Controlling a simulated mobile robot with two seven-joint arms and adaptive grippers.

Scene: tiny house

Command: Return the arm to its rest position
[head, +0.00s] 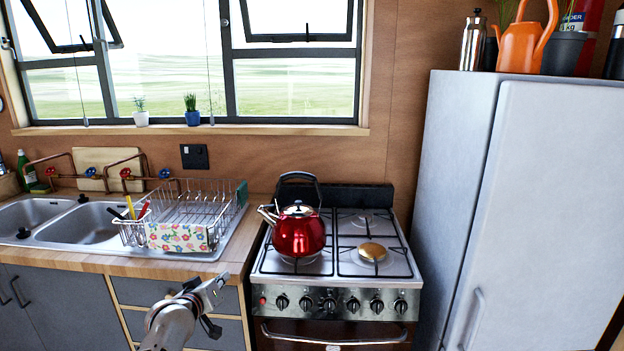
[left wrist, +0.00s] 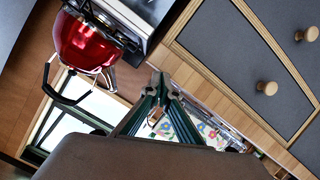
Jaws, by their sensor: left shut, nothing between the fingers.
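My left gripper (head: 218,283) is in front of the counter and drawers, left of the stove, at the end of my arm coming up from the bottom of the head view. It is shut and empty. In the left wrist view its fingers (left wrist: 160,88) meet at the tips, with nothing between them. My right gripper is not in view.
A red kettle (head: 298,232) stands on the left burners of the stove (head: 335,300). A dish rack (head: 190,212) and sink (head: 90,224) are on the counter at left. A tall fridge (head: 540,200) stands at right. Drawers (head: 145,290) are behind the gripper.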

